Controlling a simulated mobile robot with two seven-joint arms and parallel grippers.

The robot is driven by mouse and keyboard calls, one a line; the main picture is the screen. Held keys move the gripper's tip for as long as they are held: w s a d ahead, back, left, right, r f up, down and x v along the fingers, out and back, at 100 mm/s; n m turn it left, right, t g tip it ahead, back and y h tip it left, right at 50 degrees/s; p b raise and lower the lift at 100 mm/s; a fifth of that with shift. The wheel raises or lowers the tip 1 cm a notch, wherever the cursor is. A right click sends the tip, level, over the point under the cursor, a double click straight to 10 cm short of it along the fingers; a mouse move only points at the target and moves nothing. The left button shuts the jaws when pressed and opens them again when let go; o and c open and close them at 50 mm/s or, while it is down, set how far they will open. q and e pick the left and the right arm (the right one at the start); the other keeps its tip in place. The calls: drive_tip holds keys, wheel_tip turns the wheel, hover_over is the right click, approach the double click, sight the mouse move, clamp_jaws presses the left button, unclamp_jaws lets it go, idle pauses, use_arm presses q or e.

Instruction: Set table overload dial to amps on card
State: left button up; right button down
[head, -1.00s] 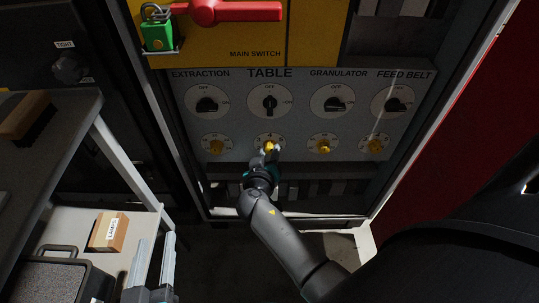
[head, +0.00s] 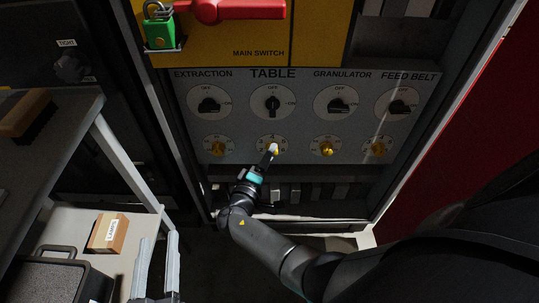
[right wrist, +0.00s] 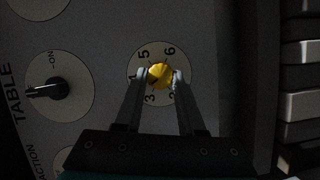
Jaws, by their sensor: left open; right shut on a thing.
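The yellow table overload dial (right wrist: 160,72) sits on a round white scale (right wrist: 145,58) with the numbers 5, 6 and 3 legible; part of the scale is behind my fingers. A dark mark shows on the dial, but its exact reading is unclear. My right gripper (right wrist: 158,77) is shut on this dial, a finger on each side; in the head view it reaches the dial (head: 274,152) below the TABLE switch (head: 272,103). My left gripper (head: 158,262) is open and empty at the bottom left. No card with amps is visible.
Yellow dials for extraction (head: 218,149), granulator (head: 327,149) and feed belt (head: 377,149) flank the table dial. The red main switch handle (head: 235,10) and green padlock (head: 160,33) are above. A labelled wooden block (head: 108,233) lies on the shelf at left.

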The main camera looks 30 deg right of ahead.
drive_tip(key=n, duration=0.2)
drive_tip(key=n+t+h, duration=0.1)
drive_tip(key=n, duration=0.1)
drive_tip(key=shift+f+n, duration=0.2)
drive_tip(key=shift+n, duration=0.1)
drive_tip(key=shift+h, duration=0.3)
drive_tip(key=c, duration=0.5)
unclamp_jaws()
